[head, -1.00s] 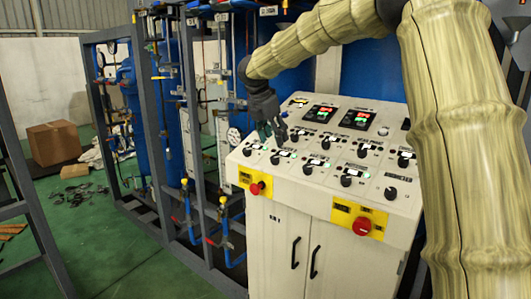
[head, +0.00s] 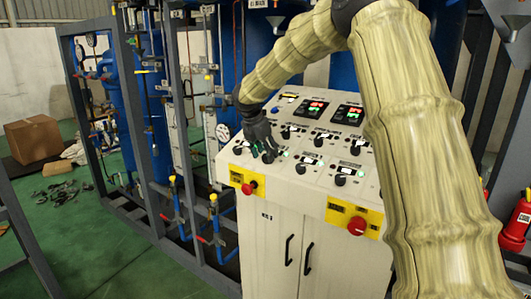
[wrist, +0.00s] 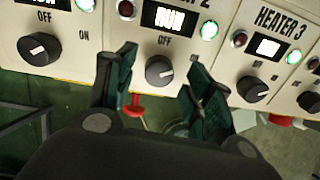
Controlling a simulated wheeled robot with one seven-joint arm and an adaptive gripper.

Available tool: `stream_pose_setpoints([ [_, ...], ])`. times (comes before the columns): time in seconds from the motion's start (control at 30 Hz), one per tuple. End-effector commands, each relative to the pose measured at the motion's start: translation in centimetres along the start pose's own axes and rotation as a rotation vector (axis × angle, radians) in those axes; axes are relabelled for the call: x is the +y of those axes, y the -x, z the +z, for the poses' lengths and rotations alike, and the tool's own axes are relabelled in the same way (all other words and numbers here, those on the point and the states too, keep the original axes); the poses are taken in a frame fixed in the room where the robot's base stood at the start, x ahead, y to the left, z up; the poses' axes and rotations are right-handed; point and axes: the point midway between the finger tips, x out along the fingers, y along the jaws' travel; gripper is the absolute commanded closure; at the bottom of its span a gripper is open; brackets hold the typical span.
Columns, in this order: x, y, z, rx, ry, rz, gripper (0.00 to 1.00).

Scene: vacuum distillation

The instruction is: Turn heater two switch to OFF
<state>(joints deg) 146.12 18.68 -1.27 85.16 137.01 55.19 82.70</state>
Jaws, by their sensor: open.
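The heater two switch (wrist: 160,70) is a round black knob on the pale panel, below a lit RUN display (wrist: 170,18). An OFF mark is printed above the knob; its pointer mark lies roughly sideways. The green lamp (wrist: 208,31) beside the display is lit. My gripper (wrist: 158,84) is open in the wrist view, its dark green fingers on either side of the knob and apart from each other. Whether they touch it I cannot tell. In the head view my gripper (head: 262,154) is low over the panel's front-left knobs and hides some of them.
The heater three knob (wrist: 252,89) is close to the right finger, and another knob (wrist: 39,47) is at left. Blue pipework (head: 178,215) stands left.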

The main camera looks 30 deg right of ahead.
Motion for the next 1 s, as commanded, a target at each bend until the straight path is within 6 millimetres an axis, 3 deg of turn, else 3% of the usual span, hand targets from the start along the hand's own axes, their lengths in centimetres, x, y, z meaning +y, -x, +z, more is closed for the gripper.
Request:
stream_pose_setpoints([
  [0.2,0.0,-1.3,-0.1,0.001,0.001,0.000,0.48],
  [0.47,0.0,-1.4,-0.1,0.000,0.001,0.000,0.48],
  [0.5,0.0,-1.4,-0.1,0.000,0.001,0.000,0.50],
  [0.77,0.0,-1.4,-0.1,0.000,0.001,0.000,0.94],
  [1.0,0.0,-1.4,0.0,0.000,0.014,0.000,0.94],
])
